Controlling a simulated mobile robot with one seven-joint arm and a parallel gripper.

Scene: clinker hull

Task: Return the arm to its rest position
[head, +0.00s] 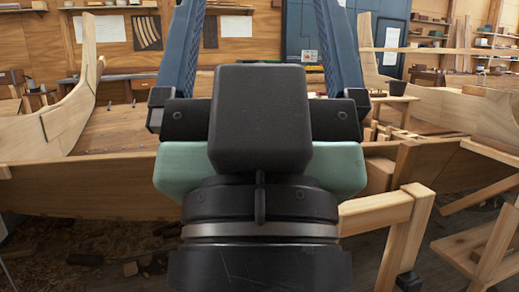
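My arm's links below the wrist are out of view.
A partly built wooden hull (110,191) spans behind and beneath my gripper, with a curved stem post (73,108) at left. A wooden trestle (404,235) stands close at lower right. Shavings and offcuts lie on the floor (75,255). Shelves line the back wall.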

